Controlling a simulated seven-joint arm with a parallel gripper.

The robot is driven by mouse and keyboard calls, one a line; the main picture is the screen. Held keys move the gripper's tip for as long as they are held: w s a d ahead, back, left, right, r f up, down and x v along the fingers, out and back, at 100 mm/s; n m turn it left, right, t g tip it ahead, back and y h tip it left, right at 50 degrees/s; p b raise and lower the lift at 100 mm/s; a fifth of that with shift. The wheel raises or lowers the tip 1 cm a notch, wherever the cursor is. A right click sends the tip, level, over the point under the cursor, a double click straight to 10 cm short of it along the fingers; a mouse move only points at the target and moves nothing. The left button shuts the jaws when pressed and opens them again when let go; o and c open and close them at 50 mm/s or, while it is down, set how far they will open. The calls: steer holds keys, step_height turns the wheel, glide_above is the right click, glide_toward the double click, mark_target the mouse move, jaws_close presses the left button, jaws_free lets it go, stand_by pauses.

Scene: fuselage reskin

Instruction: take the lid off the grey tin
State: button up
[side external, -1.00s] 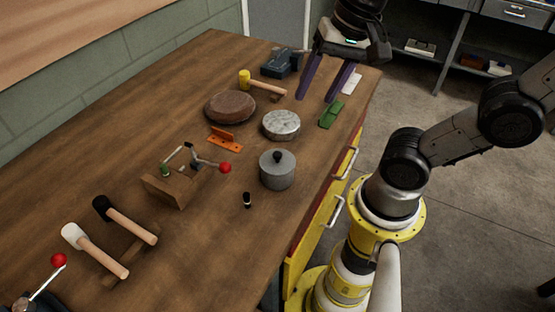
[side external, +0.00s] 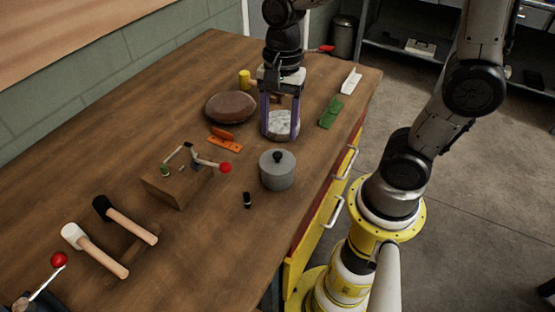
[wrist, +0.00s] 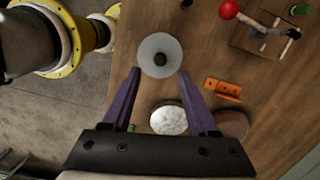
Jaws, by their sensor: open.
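The grey tin (side external: 277,175) stands upright on the wooden bench, near its right edge. Its lid (side external: 277,160) is on top and has a round black knob (side external: 277,156). In the wrist view the lid (wrist: 158,62) shows from above with its knob (wrist: 160,59), just beyond my fingertips. My gripper (side external: 281,136) is open and empty, with purple fingers pointing down. In the side view its fingers are around or in front of a mottled grey-white round disc (side external: 281,123), behind the tin. Whether they touch the disc I cannot tell. In the wrist view my gripper (wrist: 158,72) points towards the tin.
A brown round pad (side external: 230,106), an orange bracket (side external: 226,141) and a green block (side external: 331,112) lie near the disc. A wooden block with a red-knobbed clamp (side external: 178,183) stands left of the tin. A small black cylinder (side external: 247,199) stands in front. Mallets (side external: 125,219) lie at front left.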

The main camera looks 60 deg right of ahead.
mark_target(278, 154)
steer(key=shift+s+a+f, duration=0.1)
steer(key=shift+a+f, duration=0.15)
steer(key=shift+f, duration=1.25)
steer(key=shift+a+f, duration=0.2)
steer(key=shift+f, duration=1.3)
jaws_close()
